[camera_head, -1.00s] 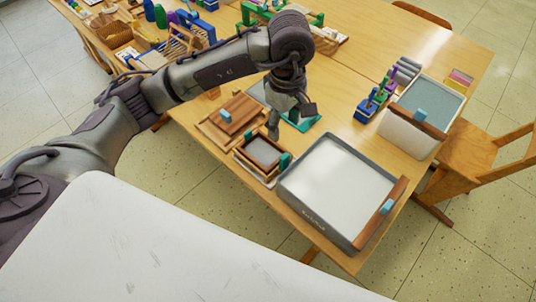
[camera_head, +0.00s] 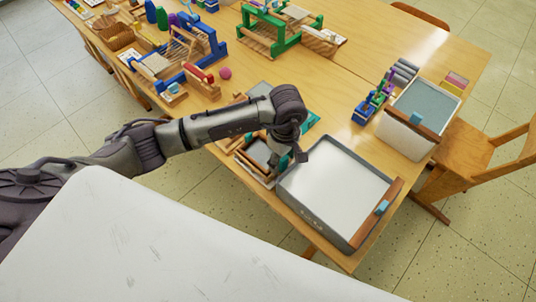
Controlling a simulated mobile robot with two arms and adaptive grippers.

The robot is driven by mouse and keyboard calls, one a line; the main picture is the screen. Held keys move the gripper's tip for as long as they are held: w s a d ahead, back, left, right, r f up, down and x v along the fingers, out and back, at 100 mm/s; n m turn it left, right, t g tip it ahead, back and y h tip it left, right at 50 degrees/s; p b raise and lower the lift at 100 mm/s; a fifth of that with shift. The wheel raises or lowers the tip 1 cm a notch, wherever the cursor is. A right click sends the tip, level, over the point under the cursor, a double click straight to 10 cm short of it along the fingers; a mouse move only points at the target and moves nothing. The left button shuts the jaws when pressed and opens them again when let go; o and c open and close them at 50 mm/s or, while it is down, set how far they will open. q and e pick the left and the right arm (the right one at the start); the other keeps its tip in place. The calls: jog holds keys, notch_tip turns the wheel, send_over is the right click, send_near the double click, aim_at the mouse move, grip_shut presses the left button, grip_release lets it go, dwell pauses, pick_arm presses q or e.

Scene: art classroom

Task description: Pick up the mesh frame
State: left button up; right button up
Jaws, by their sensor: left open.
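The mesh frame, a small wooden frame with a grey mesh panel (camera_head: 258,153), lies near the front edge of the wooden table, left of a large grey tray. My left arm comes in from the left and partly covers it. My left gripper (camera_head: 284,163) points down at the right side of the frame, near its teal clip. It is open. The arm and fingers hide part of the frame, and I cannot tell whether the fingertips touch it. My right gripper is not in view.
The large grey tray (camera_head: 285,185) with a pale filling stands close right of the gripper. A second tub (camera_head: 402,134) stands farther right. Blue (camera_head: 218,45) and green (camera_head: 269,45) looms are at the back.

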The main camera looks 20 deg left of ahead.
pick_arm(q)
grip_shut()
dwell(0.3)
